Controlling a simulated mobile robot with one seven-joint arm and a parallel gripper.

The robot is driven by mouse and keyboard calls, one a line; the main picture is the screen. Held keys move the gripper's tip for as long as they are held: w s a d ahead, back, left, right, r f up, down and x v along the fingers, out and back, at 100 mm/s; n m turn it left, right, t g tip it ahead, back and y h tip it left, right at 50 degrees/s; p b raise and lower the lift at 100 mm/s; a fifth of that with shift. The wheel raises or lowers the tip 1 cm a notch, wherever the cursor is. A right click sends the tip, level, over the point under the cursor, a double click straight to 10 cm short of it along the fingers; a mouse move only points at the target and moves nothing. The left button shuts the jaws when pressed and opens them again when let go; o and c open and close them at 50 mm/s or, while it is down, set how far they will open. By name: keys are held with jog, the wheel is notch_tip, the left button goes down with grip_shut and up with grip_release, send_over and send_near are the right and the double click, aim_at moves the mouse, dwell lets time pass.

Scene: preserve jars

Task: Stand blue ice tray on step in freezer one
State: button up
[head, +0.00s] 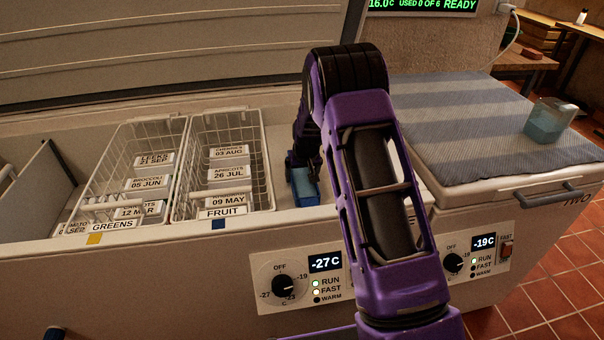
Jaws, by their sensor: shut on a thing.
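A small blue tray (305,187) shows at the right end of the open freezer (265,255), just right of the basket marked FRUIT. My gripper (294,165) is shut on the blue tray from above and behind, partly hidden by my purple arm. The tray looks level. I cannot tell whether its underside touches the step below, as the freezer's front rim and my arm hide part of it.
Two white wire baskets, GREENS (125,175) and FRUIT (235,165), hold labelled packs left of the tray. Freezer two's closed lid (465,125) bears a striped cloth and a glass container (548,122). The freezer's raised lid (150,45) stands behind.

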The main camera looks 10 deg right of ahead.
jog(key=o, duration=1.4)
jog(key=p+v, duration=0.2)
jog(key=v, duration=1.5)
jog(key=shift+s+r, duration=0.1)
jog(key=shift+r, duration=0.05)
